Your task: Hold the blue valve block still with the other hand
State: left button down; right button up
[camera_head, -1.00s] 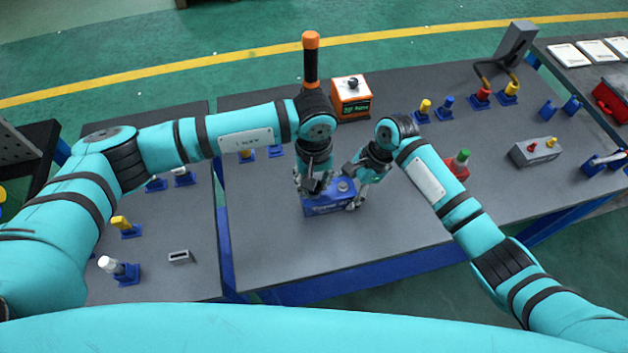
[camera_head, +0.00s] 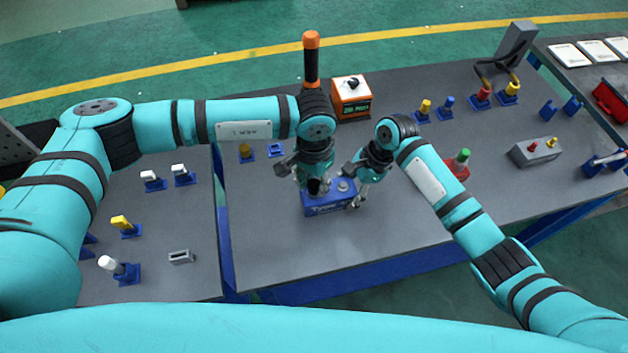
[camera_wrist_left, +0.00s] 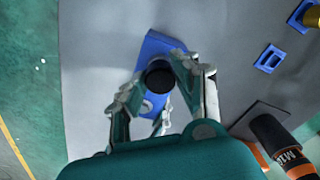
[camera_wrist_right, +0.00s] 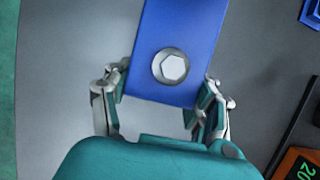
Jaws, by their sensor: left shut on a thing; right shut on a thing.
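The blue valve block (camera_head: 326,206) lies on the grey table, with white lettering on its front face. My right gripper (camera_head: 362,192) is shut on the block's right end. In the right wrist view the fingers flank the blue block (camera_wrist_right: 185,30), beside a silver hex bolt (camera_wrist_right: 173,66) on its top. My left gripper (camera_head: 314,180) is over the block's left part, shut on a dark round piece (camera_wrist_left: 159,75). In the left wrist view this piece is above the blue block (camera_wrist_left: 160,45). Whether it touches the block is hidden.
An orange box with a green display (camera_head: 352,98) and a black post with an orange top (camera_head: 311,62) stand behind the block. A green-topped red piece (camera_head: 460,163) and a grey box (camera_head: 537,151) stand to the right. The table in front is clear.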

dwell(0.3)
pick_arm(q)
jog(key=m, duration=0.5)
jog(key=c, duration=0.9)
grip_release()
jog(key=shift+c, duration=0.8)
